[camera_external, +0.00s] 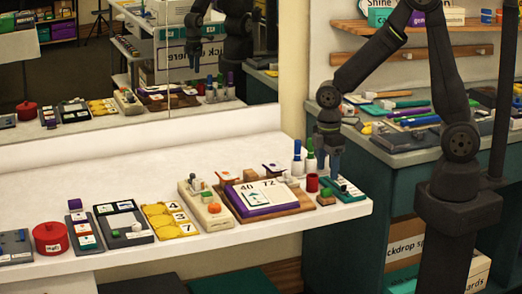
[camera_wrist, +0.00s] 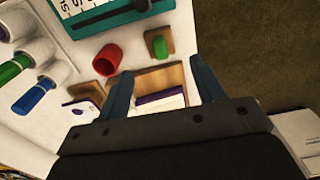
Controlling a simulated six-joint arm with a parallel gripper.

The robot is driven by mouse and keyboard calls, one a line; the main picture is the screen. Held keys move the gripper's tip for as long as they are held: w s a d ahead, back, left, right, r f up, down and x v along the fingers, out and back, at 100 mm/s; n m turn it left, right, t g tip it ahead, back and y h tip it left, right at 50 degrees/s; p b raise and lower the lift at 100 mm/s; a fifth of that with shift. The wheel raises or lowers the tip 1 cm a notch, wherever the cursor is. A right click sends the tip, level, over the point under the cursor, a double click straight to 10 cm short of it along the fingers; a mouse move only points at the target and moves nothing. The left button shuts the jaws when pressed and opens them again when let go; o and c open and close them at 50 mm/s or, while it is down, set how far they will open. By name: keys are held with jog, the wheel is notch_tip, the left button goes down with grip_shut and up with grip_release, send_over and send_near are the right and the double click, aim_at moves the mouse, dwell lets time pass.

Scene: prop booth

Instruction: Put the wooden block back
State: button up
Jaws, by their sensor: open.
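My gripper (camera_external: 328,168) is open and empty, pointing down above the right end of the white shelf. In the wrist view its two blue-grey fingers (camera_wrist: 161,70) stand apart, with the edge of a wooden board (camera_wrist: 165,78) showing between them. A small plain wooden block (camera_external: 249,175) stands behind the board in the external view, left of my gripper. Another small wooden piece (camera_external: 326,199) with a green rounded part (camera_wrist: 158,46) sits near the shelf's front edge. I cannot tell which wooden piece the task names.
A red cup (camera_external: 312,183) and a teal panel (camera_external: 344,190) with a black knob are close to my gripper. Blue and green upright markers (camera_external: 297,160) stand behind. The board (camera_external: 291,208) carries a purple-edged pad. Several props line the shelf leftward; its back strip is clear.

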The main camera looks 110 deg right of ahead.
aim_at(327, 188)
jog(key=shift+r, duration=1.85)
jog(key=shift+f, duration=0.1)
notch_tip(327, 188, down, 12)
jog(key=shift+f, duration=0.15)
jog(key=shift+r, duration=0.2)
